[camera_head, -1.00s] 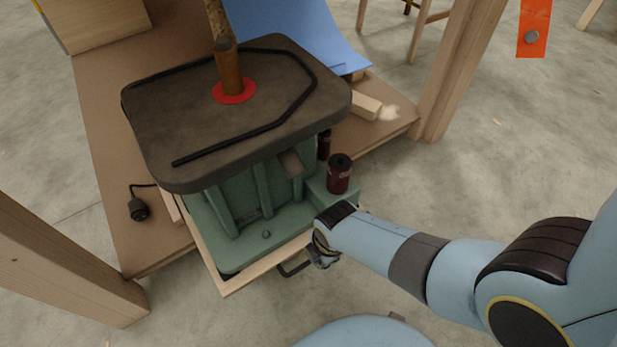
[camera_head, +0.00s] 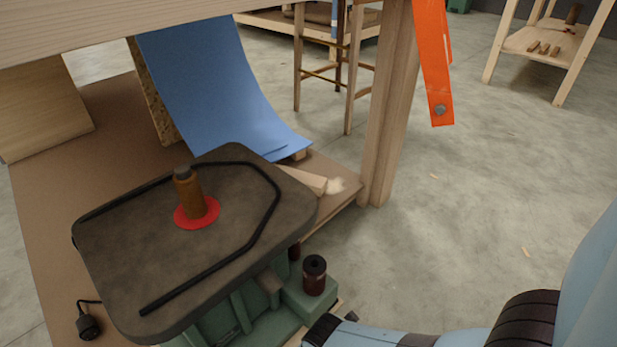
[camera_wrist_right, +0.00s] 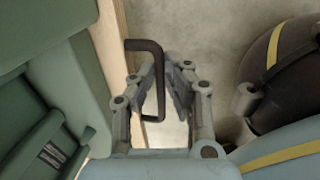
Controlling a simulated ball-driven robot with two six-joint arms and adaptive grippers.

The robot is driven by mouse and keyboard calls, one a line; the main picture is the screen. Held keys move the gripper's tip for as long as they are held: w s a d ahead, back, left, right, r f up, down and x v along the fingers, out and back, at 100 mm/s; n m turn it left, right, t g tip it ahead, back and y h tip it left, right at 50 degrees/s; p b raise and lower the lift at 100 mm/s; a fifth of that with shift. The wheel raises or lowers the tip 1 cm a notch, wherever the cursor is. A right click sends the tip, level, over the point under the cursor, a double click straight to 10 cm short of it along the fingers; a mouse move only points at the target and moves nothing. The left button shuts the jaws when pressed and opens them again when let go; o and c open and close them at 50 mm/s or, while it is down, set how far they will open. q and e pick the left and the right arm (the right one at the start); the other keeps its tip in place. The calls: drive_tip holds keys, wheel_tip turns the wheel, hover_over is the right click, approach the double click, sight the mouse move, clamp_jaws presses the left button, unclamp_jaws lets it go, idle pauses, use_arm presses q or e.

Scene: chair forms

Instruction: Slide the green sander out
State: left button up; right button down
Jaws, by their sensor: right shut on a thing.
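The green sander (camera_head: 245,318) stands on the brown lower shelf, with a dark grey top plate (camera_head: 130,235) and a brown spindle (camera_head: 188,196) on a red disc. Its lower front is cut off by the bottom of the head view. The wrist view shows its green side (camera_wrist_right: 55,75) beside a pale wood edge (camera_wrist_right: 110,50). A black handle (camera_wrist_right: 158,62) sticks out from that edge. My right gripper (camera_wrist_right: 163,85) is shut on the handle, with its fingers on either side of the bar. My left gripper is not in view.
A bench top (camera_head: 150,22) overhangs the shelf (camera_head: 45,200), with a wooden leg (camera_head: 385,120) at the right. A black plug (camera_head: 88,325) lies at the left.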

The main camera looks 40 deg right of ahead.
drive_tip(key=c, duration=1.5)
unclamp_jaws()
drive_tip(key=shift+s+f, duration=0.1)
drive_tip(key=shift+s, duration=0.1)
drive_tip(key=shift+o, duration=0.6)
drive_tip(key=shift+w, duration=0.15)
wheel_tip(320, 180, up, 12)
drive_tip(key=s, duration=0.2)
drive_tip(key=shift+s, duration=0.2)
drive_tip(key=shift+f, duration=0.1)
